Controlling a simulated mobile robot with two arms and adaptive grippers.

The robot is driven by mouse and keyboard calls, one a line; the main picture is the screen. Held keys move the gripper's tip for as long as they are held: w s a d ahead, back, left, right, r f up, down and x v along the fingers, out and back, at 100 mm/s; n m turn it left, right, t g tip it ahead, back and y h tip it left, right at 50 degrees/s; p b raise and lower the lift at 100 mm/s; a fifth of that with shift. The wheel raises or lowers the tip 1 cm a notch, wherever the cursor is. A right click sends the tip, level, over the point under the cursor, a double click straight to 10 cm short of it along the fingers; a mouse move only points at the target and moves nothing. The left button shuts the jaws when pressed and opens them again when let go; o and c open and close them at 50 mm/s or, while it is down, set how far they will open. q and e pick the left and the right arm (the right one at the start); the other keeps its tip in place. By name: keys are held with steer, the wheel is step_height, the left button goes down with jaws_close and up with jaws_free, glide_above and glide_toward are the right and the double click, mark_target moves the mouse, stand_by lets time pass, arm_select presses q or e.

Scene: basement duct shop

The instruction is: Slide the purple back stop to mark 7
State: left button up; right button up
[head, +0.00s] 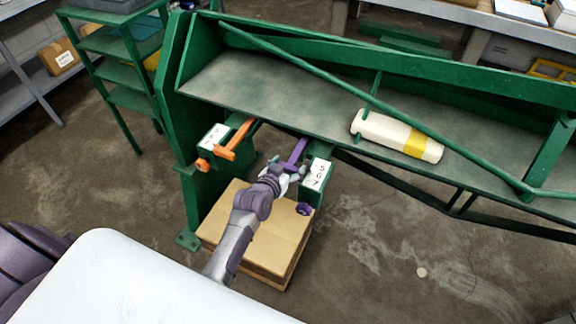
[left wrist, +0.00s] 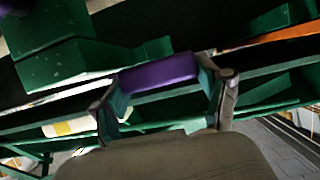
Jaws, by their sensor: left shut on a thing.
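The purple back stop (head: 297,152) sits in the front of the green machine, beside a white scale plate (head: 318,173) with numbers that look like 5, 6 and 7. My left gripper (head: 285,172) is shut on the purple back stop; in the left wrist view the purple bar (left wrist: 158,72) lies between its two fingers (left wrist: 163,95). A purple knob (head: 304,209) shows below the scale plate. Which mark the stop stands at is too small to tell. My right gripper is not in view.
An orange stop (head: 233,140) with its own white plate (head: 213,136) is to the left. A cream cylinder with a yellow band (head: 395,135) lies on the machine bed. A cardboard-topped pallet stack (head: 270,240) stands below my left arm. Green shelves (head: 120,60) stand at the left.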

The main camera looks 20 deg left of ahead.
arm_select(q)
steer(key=c, duration=0.5)
steer(key=s+p, duration=0.2)
steer(key=s, duration=0.1)
steer(key=shift+c, duration=0.2)
steer(key=shift+s, duration=0.15)
steer(key=shift+f, duration=0.15)
steer(key=o, duration=1.7)
steer(key=shift+s+a, duration=0.1)
